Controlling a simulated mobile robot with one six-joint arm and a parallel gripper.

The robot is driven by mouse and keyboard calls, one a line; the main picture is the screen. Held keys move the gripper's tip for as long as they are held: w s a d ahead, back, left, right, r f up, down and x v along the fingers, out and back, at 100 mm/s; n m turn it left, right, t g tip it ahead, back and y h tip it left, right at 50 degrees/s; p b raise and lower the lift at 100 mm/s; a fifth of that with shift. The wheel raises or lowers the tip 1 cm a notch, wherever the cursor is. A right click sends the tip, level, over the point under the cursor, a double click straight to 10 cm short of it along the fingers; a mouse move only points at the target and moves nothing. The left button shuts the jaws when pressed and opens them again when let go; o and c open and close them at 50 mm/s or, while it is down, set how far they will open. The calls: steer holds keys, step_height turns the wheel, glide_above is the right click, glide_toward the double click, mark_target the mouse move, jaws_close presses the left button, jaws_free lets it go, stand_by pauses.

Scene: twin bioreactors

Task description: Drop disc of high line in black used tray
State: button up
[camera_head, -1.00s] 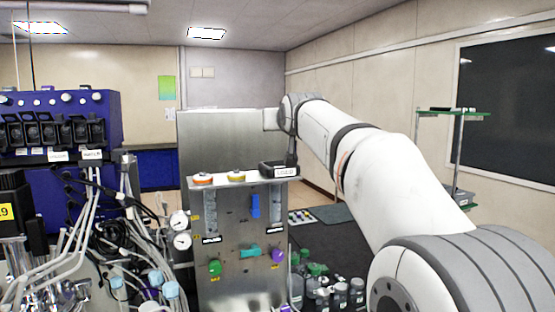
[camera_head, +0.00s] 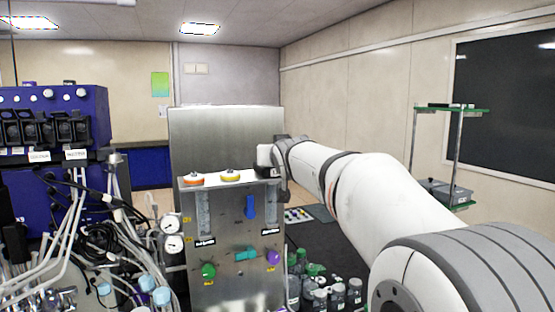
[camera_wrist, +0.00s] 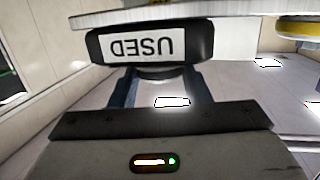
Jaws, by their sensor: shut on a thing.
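The black used tray (camera_wrist: 92,48) fills the upper middle of the wrist view, with its white USED label upside down. It sits against the pale ledge (camera_wrist: 200,16). My gripper (camera_wrist: 160,85) has its two fingers on either side of a dark, thin, rounded edge (camera_wrist: 160,74), seemingly the disc. It shows right at the tray's open side, mostly hidden behind the tray. I cannot tell whether it touches the tray. In the head view my wrist is low at the ledge's right end and covers the tray.
An orange-rimmed disc (camera_head: 194,180) and a yellow-rimmed disc (camera_head: 230,176) sit on the ledge of the steel panel (camera_head: 225,235). Hoses and two gauges (camera_head: 172,244) crowd the left. Bottles (camera_head: 320,295) stand low right. A glass shelf stand (camera_head: 452,110) is behind the arm.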

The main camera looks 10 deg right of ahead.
steer(key=shift+f, duration=0.5)
steer(key=shift+f+b, duration=0.7)
steer(key=shift+f, duration=0.05)
steer(key=o, duration=1)
steer(key=shift+w+f, duration=0.1)
steer(key=shift+f, duration=0.1)
steer(key=shift+o, duration=0.2)
steer(key=shift+r+p, duration=0.3)
steer(key=shift+p, duration=0.05)
steer(key=s+r+b, duration=0.3)
steer(key=s, duration=0.9)
steer(key=s+f+g, duration=0.6)
steer(key=s+f, duration=0.7)
steer(key=f, duration=0.5)
steer(key=s+f+g, duration=0.6)
steer(key=s+f, duration=0.8)
steer(key=f, duration=0.5)
steer(key=shift+d+g, duration=0.4)
steer(key=shift+f, duration=0.1)
